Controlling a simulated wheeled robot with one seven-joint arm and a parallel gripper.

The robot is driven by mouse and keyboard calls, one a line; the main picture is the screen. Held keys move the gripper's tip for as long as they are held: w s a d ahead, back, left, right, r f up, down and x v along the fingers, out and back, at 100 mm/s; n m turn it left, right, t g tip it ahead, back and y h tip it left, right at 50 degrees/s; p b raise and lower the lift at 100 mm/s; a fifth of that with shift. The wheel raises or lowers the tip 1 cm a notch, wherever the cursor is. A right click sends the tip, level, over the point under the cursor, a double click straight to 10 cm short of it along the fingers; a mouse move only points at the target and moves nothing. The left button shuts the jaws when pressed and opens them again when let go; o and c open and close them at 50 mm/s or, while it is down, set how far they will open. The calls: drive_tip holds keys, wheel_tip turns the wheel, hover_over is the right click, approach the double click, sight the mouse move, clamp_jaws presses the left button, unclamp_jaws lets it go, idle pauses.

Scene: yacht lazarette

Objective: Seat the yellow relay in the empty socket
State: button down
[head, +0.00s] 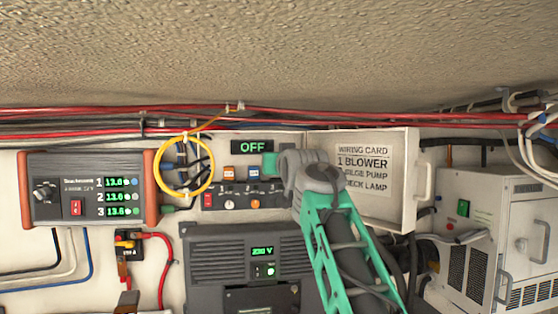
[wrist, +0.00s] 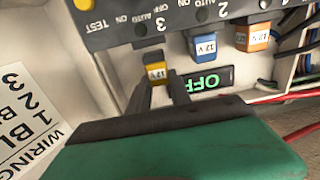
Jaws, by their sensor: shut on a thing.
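The yellow relay (wrist: 157,76), marked 12 V, is between the two dark fingers of my gripper (wrist: 160,88) in the wrist view. The relay lines up roughly with the place beside the blue relay (wrist: 202,45), at the end of the row. The socket behind it is hidden; I cannot tell whether the relay touches it. In the head view my arm covers the relay; a green part of my gripper shows beside the panel.
A blue relay (head: 228,173) and an orange relay (head: 254,172) sit in the row. The display (head: 252,147) reads OFF. An open door with a wiring card (head: 363,168) stands close right of the panel. A yellow cable loop (head: 211,180) hangs left.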

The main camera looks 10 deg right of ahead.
drive_tip(key=shift+f+b, duration=0.9)
drive_tip(key=shift+f, duration=0.05)
idle(0.5)
drive_tip(key=c, duration=1.1)
unclamp_jaws()
drive_tip(key=s+b, duration=0.4)
drive_tip(key=s, duration=0.3)
drive_tip(key=shift+s, duration=0.4)
